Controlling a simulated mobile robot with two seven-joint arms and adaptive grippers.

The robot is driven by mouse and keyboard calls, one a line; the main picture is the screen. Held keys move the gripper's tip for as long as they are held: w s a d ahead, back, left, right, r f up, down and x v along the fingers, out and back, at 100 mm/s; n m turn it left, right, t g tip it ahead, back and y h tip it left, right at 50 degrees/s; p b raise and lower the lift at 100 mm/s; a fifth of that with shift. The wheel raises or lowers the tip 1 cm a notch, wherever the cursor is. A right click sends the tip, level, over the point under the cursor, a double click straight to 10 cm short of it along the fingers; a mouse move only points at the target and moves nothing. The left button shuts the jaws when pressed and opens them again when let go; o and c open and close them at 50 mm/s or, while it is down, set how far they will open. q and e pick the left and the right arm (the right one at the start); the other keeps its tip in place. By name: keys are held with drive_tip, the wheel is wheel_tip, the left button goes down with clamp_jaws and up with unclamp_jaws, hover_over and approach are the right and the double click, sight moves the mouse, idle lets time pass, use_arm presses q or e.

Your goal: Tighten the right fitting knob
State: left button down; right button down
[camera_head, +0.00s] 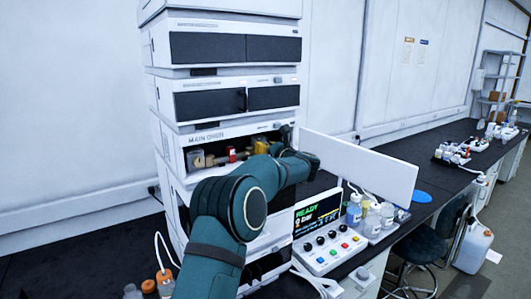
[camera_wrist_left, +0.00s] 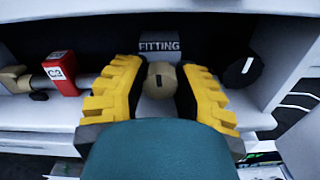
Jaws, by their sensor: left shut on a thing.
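The right fitting knob (camera_wrist_left: 160,70) is a tan round knob with a dark slot mark, under a "FITTING" label in the left wrist view. My left gripper (camera_wrist_left: 158,88) has its yellow fingers on both sides of this knob and is shut on it. The slot mark looks about upright. In the head view my left gripper (camera_head: 262,147) reaches into the open bay of the main oven, and my own arm hides part of it. My right gripper is in neither view.
A red "C3" tag (camera_wrist_left: 62,73) sits on a column to the left, with a tan end fitting (camera_wrist_left: 13,79) beyond it. A black knob (camera_wrist_left: 243,71) is close on the right. An open white door (camera_head: 358,166) stands right of the bay, above a control panel (camera_head: 328,244).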

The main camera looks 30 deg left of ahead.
use_arm(q)
drive_tip(key=shift+r, duration=0.25)
drive_tip(key=c, duration=0.9)
unclamp_jaws()
drive_tip(key=shift+f, duration=0.1)
drive_tip(key=shift+d, duration=0.15)
drive_tip(key=v, duration=1.1)
drive_tip(key=shift+s+d, duration=0.25)
drive_tip(key=shift+d, duration=0.05)
drive_tip(key=shift+f, duration=0.1)
